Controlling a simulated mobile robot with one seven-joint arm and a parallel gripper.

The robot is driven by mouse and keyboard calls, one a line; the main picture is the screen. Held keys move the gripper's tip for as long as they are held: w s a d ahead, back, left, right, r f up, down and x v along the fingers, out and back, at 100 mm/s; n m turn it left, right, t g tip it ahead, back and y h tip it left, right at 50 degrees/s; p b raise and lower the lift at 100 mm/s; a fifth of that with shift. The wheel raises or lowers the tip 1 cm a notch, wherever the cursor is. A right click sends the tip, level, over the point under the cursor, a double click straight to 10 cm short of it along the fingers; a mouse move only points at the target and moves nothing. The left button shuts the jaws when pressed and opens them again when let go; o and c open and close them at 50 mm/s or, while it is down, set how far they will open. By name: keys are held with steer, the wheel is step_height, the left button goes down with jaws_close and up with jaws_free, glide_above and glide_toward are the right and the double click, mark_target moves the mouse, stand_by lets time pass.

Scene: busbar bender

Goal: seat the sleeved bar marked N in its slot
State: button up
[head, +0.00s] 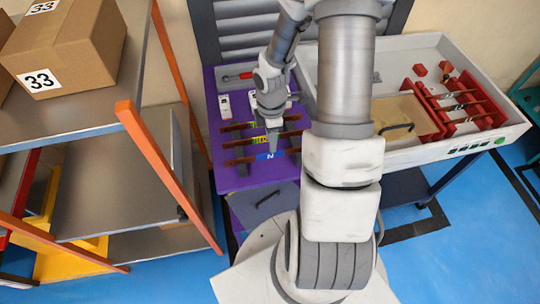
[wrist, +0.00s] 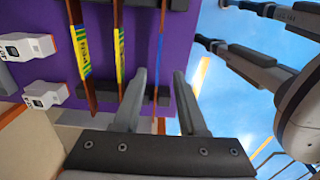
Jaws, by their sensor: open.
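The sleeved bar marked N (head: 268,156) has a blue sleeve and dark copper ends. It lies across dark supports on the purple bench top (head: 232,180), nearest of the bars there. In the wrist view the blue-sleeved bar (wrist: 160,48) runs between the lines of my open fingers. My gripper (head: 273,146) hangs over the bars, its fingers pointing down close to the N bar. The wrist view shows both fingers (wrist: 160,78) apart with nothing held. I cannot tell how high the tips are above it. Red slotted holders (head: 460,100) stand in the white tray at right, with bars in them.
Bars with yellow-green sleeves (wrist: 83,52) lie beside the N bar. White labelled blocks (wrist: 45,93) sit on the bench. A shelf with orange posts (head: 150,150) stands at left. The white tray (head: 420,55) has a tan plate (head: 400,112) with a black handle.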

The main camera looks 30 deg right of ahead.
mark_target(270, 155)
steer(key=shift+w+a+f, duration=0.1)
steer(key=shift+w+f, duration=0.05)
steer(key=shift+f, duration=2.9)
steer(key=shift+c, duration=0.3)
jaws_close()
